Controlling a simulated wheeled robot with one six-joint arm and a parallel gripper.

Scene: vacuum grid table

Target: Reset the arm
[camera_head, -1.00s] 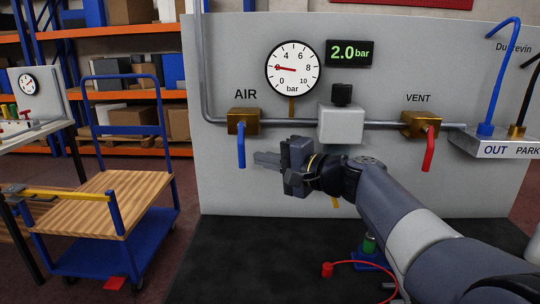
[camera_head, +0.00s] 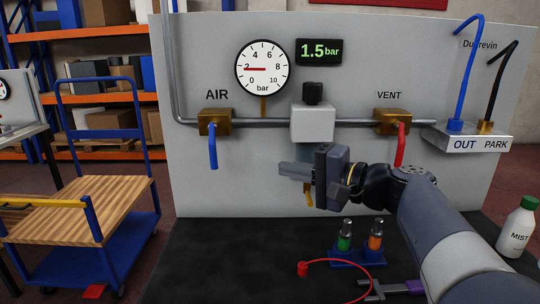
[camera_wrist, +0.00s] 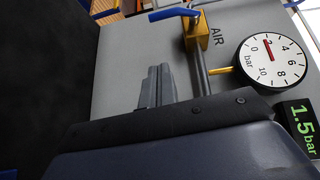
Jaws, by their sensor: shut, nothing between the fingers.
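My gripper (camera_head: 283,169) is shut and empty. It points left in front of the grey panel (camera_head: 230,185), below the grey regulator block (camera_head: 312,123) and right of the blue AIR handle (camera_head: 213,152). In the wrist view the closed fingers (camera_wrist: 157,86) show against the panel, apart from the AIR valve (camera_wrist: 200,30). The blue and red (camera_head: 400,146) handles both hang down. The round gauge (camera_head: 262,67) points near 2, and the green display (camera_head: 319,51) reads 1.5 bar.
A MIST bottle (camera_head: 517,228) stands right. A blue trolley (camera_head: 105,250) is left.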

